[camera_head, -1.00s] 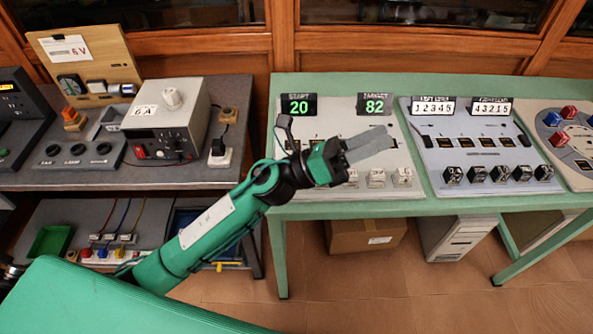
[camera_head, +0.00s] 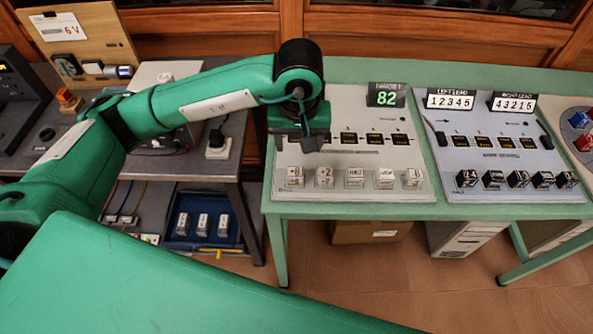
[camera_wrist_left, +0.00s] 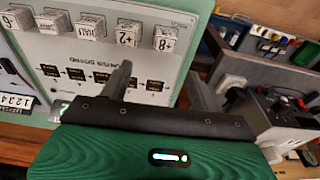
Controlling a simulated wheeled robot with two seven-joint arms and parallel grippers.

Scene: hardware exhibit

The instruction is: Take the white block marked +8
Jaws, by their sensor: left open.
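The white block marked +8 (camera_head: 295,177) stands at the left end of a row of white blocks along the front of the light grey board (camera_head: 345,190). In the left wrist view the +8 block (camera_wrist_left: 165,39) is upside down, ahead of the fingers and roughly between their lines. My left gripper (camera_head: 311,142) hangs over the board's left side, behind the block in the head view. In the left wrist view the gripper (camera_wrist_left: 158,80) has its two fingers apart and nothing between them. The fingers appear clear of the block. My right gripper is not in view.
The block marked +2 (camera_head: 325,177) stands close beside the +8 block, with more white blocks to its right. The 82 display (camera_head: 386,95) stands at the board's back. A blue tray (camera_head: 202,243) with white blocks sits on a lower shelf. Brown floor shows below the table.

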